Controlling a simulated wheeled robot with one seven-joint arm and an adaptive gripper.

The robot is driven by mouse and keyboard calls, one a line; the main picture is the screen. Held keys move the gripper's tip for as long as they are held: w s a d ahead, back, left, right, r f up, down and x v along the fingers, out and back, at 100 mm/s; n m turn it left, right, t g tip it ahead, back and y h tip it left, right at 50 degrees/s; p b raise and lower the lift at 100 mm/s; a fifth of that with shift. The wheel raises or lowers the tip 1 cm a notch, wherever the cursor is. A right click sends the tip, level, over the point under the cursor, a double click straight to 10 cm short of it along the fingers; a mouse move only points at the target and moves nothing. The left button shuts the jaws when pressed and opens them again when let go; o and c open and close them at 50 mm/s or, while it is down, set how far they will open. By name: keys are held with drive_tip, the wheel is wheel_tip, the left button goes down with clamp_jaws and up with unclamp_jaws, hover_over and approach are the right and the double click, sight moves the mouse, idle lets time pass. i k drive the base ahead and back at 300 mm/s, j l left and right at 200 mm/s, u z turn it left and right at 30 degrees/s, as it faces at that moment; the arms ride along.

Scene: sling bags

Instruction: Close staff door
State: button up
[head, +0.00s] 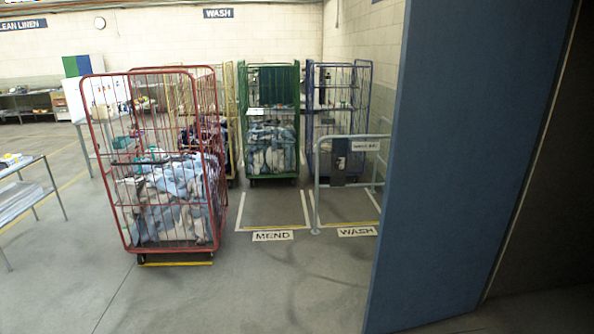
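A large blue door panel (465,165) fills the right side of the head view and stands ajar at an angle. Its left edge runs from the top of the picture to the floor. A dark area (545,200) lies to its right, behind a thin pale vertical strip. No handle shows on the part of the door in view. No sign naming it as the staff door is visible. My gripper and arm are not in view.
A red cage trolley (165,215) of linen stands left of centre, with green (272,115) and blue (340,100) cages behind. A grey rail (318,190) stands near the door. The floor (290,295) in front is clear. A table (25,195) is at left.

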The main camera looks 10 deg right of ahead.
sight(475, 77)
drive_tip(key=i+z, duration=0.15)
drive_tip(key=i, duration=0.35)
drive_tip(key=i+j+z, duration=0.15)
drive_tip(key=i, duration=0.35)
drive_tip(key=i+j+z, duration=0.1)
drive_tip(key=i, duration=0.4)
drive_tip(key=i+j+z, duration=0.15)
drive_tip(key=i+j, duration=0.15)
drive_tip(key=i, duration=0.2)
drive_tip(key=i+j+z, duration=0.15)
drive_tip(key=z, duration=0.15)
drive_tip(key=i+j+z, duration=0.75)
drive_tip(key=z, duration=0.2)
drive_tip(key=i+j+z, duration=0.15)
drive_tip(key=j+z, duration=0.2)
drive_tip(key=i+j+z, duration=0.1)
drive_tip(key=j+z, duration=0.2)
drive_tip(key=j, duration=0.2)
drive_tip(key=j+z, duration=0.65)
drive_tip(key=j, duration=0.15)
